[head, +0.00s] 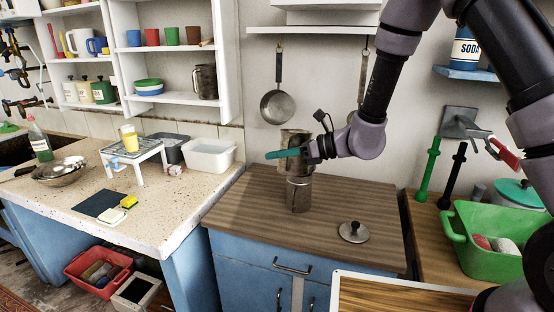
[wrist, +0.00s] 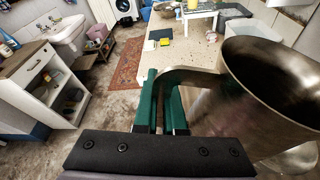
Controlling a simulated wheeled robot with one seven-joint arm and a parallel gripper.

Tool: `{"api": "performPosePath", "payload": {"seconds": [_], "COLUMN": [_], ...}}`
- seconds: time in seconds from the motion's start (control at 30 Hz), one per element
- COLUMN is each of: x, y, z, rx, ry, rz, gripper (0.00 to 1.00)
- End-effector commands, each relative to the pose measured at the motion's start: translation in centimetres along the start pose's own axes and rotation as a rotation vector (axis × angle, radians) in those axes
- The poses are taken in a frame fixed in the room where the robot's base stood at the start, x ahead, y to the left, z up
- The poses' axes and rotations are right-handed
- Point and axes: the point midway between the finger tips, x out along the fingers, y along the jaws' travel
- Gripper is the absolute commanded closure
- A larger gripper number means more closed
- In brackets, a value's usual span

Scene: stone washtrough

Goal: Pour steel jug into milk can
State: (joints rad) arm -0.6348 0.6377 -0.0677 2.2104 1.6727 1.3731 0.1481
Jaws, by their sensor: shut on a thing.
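The steel jug (head: 291,135) is held up above the wooden counter top, partly behind my gripper (head: 290,154) in the head view. My gripper's green fingers are shut on the jug's handle, as the wrist view shows, with the jug (wrist: 268,85) to their right. The jug looks about upright; its inside is dark and I cannot tell what it holds. The metal milk can (head: 299,193) stands upright on the counter, just below the jug in the head view. Its mouth is mostly hidden. A round lid with a black knob (head: 353,233) lies on the counter to its right.
A speckled stone counter (head: 180,195) at left bears a small white stand (head: 135,155), a white tub (head: 209,156) and a bowl. A green basin (head: 480,240) stands at right. Pans (head: 278,106) hang on the wall behind. The wooden top (head: 250,205) around the can is mostly clear.

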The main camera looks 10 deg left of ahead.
Motion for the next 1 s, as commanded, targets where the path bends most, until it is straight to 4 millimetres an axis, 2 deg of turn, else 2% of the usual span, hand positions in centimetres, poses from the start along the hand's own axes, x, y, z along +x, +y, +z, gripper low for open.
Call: {"api": "performPosePath", "payload": {"seconds": [0.77,1.0], "x": [-0.2,-0.5], "y": [0.2,0.2], "z": [0.8,1.5], "rx": [0.061,0.135], "ry": [-0.001,-0.002], "rz": [0.02,0.042], "gripper": [1.0,1.0]}}
